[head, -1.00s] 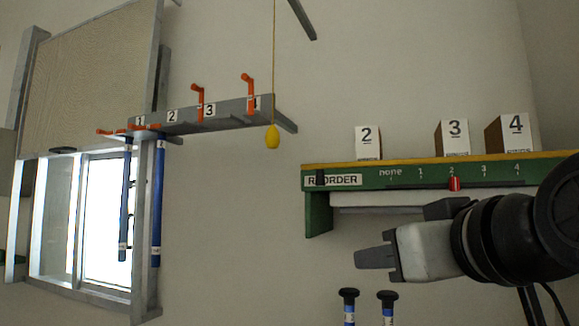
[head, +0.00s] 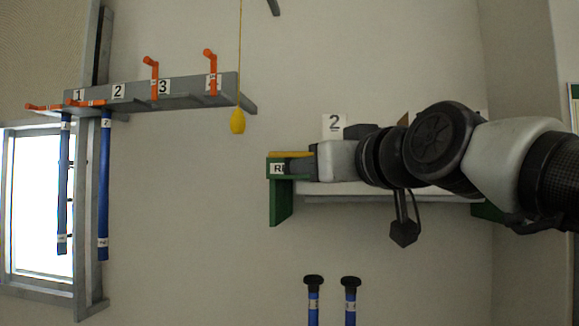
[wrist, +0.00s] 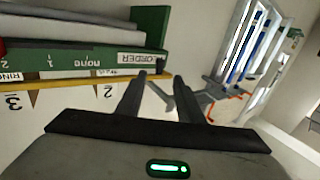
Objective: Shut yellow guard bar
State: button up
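A yellow strip (head: 290,154) runs along the top edge of the green shelf; it also shows in the wrist view (wrist: 75,80), where the shelf appears upside down. I cannot tell whether it is the guard bar, and no other yellow bar shows. A yellow knob (head: 238,121) hangs on a cord between the rack and the shelf. My gripper (head: 290,167) is in front of the shelf's left end and hides part of its label.
A grey rack (head: 190,92) carries orange levers: upright at 3 and 4, lying flat at 1 and 2. Blue rods (head: 104,190) hang below 1 and 2. Two black-topped blue rods (head: 313,300) stand below the shelf. A bright window (head: 38,205) is at left.

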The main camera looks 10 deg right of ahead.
jog(key=w+a, duration=0.1)
jog(key=w, duration=0.7)
jog(key=shift+w+a+p, duration=0.25)
jog(key=shift+a+p, duration=0.05)
jog(key=shift+a, duration=0.1)
grip_shut()
